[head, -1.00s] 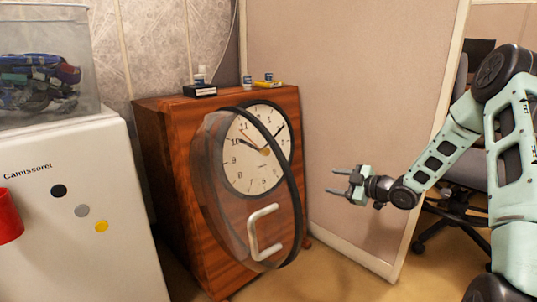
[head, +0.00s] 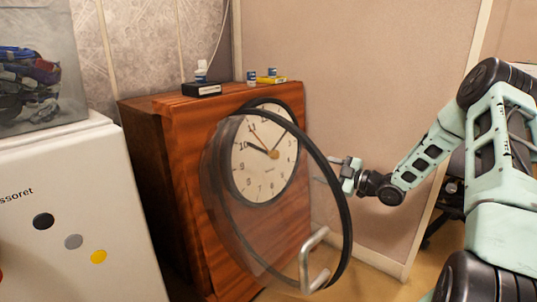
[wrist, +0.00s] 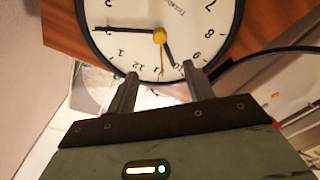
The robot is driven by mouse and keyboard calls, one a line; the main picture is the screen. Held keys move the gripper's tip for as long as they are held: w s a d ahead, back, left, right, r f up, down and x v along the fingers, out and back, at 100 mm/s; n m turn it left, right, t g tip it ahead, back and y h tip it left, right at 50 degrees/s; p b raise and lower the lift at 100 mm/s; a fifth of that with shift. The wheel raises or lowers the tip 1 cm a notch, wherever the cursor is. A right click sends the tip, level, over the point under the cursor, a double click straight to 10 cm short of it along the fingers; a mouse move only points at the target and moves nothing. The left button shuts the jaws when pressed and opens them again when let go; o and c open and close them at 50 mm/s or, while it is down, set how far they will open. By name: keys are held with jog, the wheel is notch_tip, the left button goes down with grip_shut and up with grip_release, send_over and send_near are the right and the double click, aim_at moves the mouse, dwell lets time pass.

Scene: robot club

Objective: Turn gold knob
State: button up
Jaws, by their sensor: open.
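The gold knob (head: 273,154) sits at the centre of a white clock face (head: 262,178) on the front of a wooden cabinet. In the wrist view the knob (wrist: 160,36) shows beyond my fingertips, with the clock face appearing upside down. A round glass cover (head: 225,185) with a black rim and a silver handle (head: 313,262) stands swung open in front of the clock. My gripper (head: 325,171) is to the right of the clock, its fingers partly behind the cover's rim. It also shows in the wrist view (wrist: 165,72), open and empty, apart from the knob.
A white appliance (head: 75,215) with a clear case (head: 30,70) on top stands at left. Small bottles and boxes (head: 202,88) lie on the wooden cabinet (head: 185,150). A beige partition (head: 380,80) stands behind my gripper. The open cover's rim is close to my arm.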

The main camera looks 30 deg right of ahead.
jog(key=b+x, duration=0.4)
jog(key=x, duration=1.3)
jog(key=shift+w+a+b, duration=0.25)
jog(key=shift+b, duration=0.05)
jog(key=c, duration=1)
